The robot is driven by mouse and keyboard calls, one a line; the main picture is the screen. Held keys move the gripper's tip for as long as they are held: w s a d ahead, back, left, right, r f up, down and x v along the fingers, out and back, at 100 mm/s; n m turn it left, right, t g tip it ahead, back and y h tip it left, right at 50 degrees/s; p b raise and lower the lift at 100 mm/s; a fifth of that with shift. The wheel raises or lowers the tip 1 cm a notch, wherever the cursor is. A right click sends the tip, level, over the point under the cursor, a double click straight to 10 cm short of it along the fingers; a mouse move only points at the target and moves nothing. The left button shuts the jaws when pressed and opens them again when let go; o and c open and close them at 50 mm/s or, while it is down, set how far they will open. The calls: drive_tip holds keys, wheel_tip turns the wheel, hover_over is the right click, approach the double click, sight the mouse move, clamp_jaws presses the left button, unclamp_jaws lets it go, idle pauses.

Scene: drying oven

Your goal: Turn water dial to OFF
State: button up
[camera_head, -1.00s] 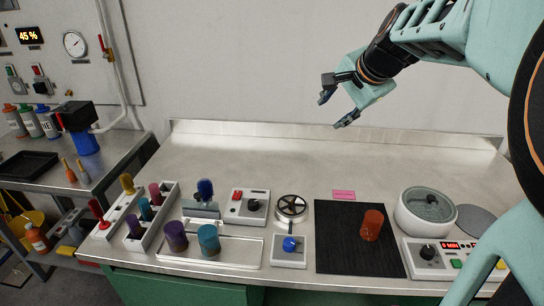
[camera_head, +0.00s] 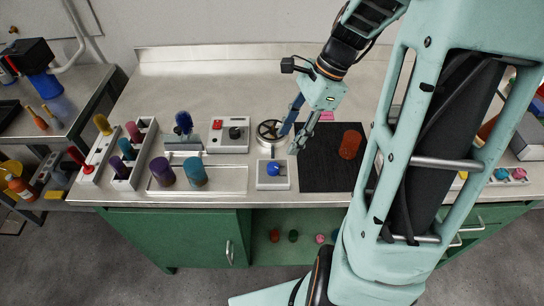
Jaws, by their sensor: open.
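A blue dial (camera_head: 277,169) sits on a small white box (camera_head: 264,184) near the front edge of the bench. It looks like the water dial, but its pointer and any lettering are too small to read. My gripper (camera_head: 290,142) is open and empty. It points downward, appearing just behind and slightly right of the blue dial, beside a round wheel-like fixture (camera_head: 268,131). The fingers seem apart from the dial, though their height above the bench is hard to tell.
A black mat (camera_head: 320,172) with an orange-red cylinder (camera_head: 350,144) lies right of the dial. A tray (camera_head: 225,180) with purple and teal cylinders stands left, and a white box with a black knob (camera_head: 235,133) stands behind. My arm hides the bench's right part.

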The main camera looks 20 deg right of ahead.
sight(273, 166)
drive_tip(key=x, duration=1)
drive_tip(key=shift+f+b, duration=0.1)
drive_tip(key=shift+b, duration=0.25)
drive_tip(key=shift+c, duration=0.5)
clamp_jaws()
